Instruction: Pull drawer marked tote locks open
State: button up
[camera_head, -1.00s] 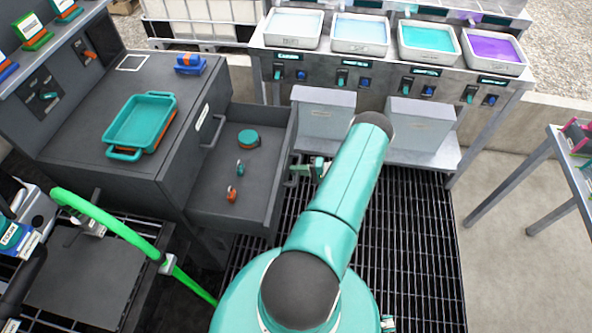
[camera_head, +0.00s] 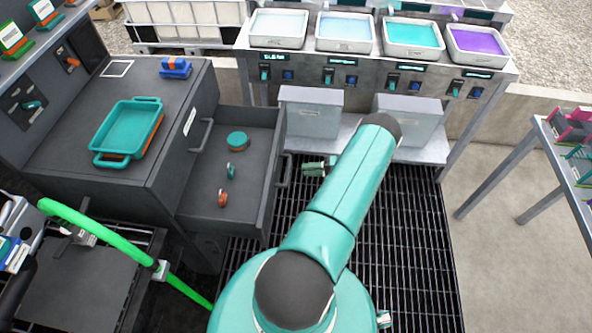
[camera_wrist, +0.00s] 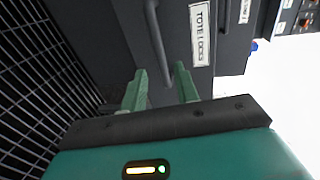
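The drawer marked tote locks (camera_head: 266,200) stands pulled out of the dark cabinet in the head view. Its handle (camera_head: 284,171) is on its right-hand front. A round teal piece (camera_head: 238,139) and two small pieces, one green (camera_head: 231,170) and one orange (camera_head: 222,199), lie inside. In the wrist view its front shows a white TOTE LOCKS label (camera_wrist: 200,33) and the dark bar handle (camera_wrist: 157,38). My gripper (camera_head: 308,167) is open and empty, just right of the handle with a gap. Its fingers (camera_wrist: 160,70) point towards the drawer front in the wrist view.
A teal tray (camera_head: 128,130) and a blue piece (camera_head: 175,67) are on the cabinet top. Another handle (camera_head: 203,136) is on the cabinet face. A bench (camera_head: 450,150) with liquid trays stands behind. A green hose (camera_head: 100,232) crosses the lower left. Dark grating (camera_head: 405,240) is open floor.

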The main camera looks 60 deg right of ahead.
jog(key=v, duration=0.5)
jog(key=shift+s, duration=0.15)
jog(key=shift+r, duration=0.1)
